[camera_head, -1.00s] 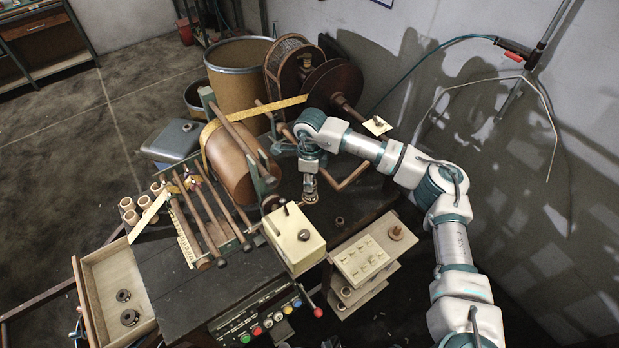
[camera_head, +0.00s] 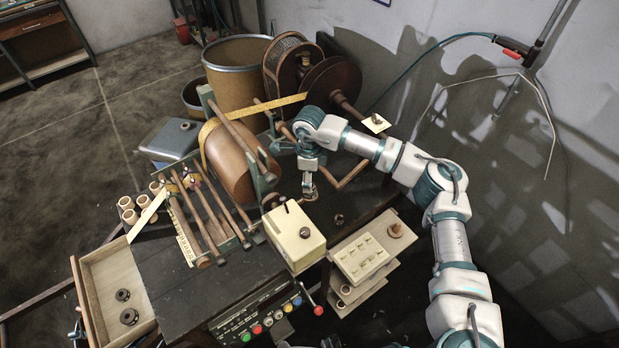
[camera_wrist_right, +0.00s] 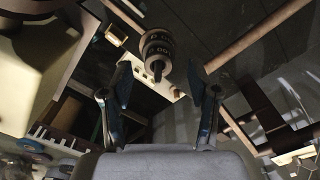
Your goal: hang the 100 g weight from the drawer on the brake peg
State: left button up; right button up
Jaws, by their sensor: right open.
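My right gripper (camera_head: 310,192) is above the bench, between the brown drum and the cream box. In the right wrist view the gripper (camera_wrist_right: 158,82) is open, its two fingers apart. A dark, stacked cylindrical weight (camera_wrist_right: 157,48) with pale markings shows just beyond and between the fingertips, with a gap on each side. It appears to hang, but its support and its full marking are unclear. The open wooden drawer (camera_head: 96,268) at lower left holds two dark round weights (camera_head: 123,295) (camera_head: 129,317). I cannot make out the brake peg clearly. My left gripper is not seen.
The cream box (camera_head: 294,236) with a dark knob stands close below the right gripper. A wooden crank rod (camera_head: 355,175) lies just right of it.

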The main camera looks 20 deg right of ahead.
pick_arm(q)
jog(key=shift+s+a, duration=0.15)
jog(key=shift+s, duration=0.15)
pick_arm(e)
notch_tip(320, 180, up, 12)
jog(key=shift+d+f, duration=0.15)
jog(key=shift+f, duration=0.05)
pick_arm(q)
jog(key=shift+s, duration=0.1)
